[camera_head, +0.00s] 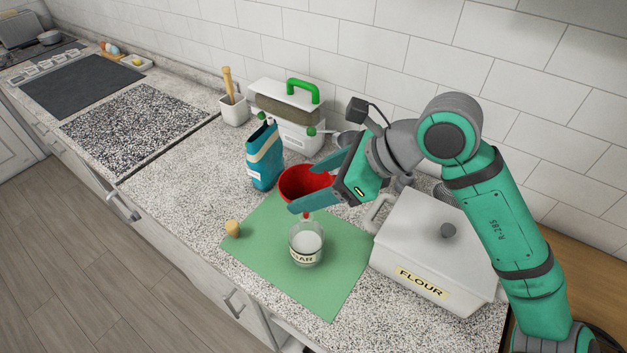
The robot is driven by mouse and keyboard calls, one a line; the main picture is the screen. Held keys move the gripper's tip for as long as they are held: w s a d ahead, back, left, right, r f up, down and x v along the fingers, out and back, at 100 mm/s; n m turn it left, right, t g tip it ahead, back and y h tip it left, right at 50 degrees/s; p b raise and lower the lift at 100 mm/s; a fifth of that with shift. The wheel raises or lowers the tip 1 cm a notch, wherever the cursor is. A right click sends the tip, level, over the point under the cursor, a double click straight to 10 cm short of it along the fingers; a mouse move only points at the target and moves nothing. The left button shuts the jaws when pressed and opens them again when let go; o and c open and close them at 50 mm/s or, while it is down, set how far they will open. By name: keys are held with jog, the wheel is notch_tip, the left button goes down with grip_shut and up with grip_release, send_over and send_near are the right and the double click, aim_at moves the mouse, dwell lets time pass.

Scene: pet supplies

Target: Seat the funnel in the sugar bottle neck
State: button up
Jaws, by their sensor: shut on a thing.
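A red funnel (303,184) is in my gripper (305,186), held by its wide cone between the two teal fingers. Its mouth faces up and its red spout tip shows just below the lower finger. The sugar bottle (306,243) is clear with white contents and a partly readable label, and stands upright on the green mat. The spout tip appears at the bottle's upper rim in the picture; I cannot tell whether it is inside the neck or above or behind it. The lower finger hides part of the funnel.
A cork (233,229) stands on the mat's (260,262) left edge. A blue carton (263,158) stands behind the mat. A white FLOUR box (425,245) stands close on the right. A clear-sided container with a green handle (288,117) is at the back. Counter at left is free.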

jog(key=shift+f, duration=1.65)
jog(key=o, duration=1.1)
jog(key=v, duration=1)
jog(key=shift+d+r, duration=0.3)
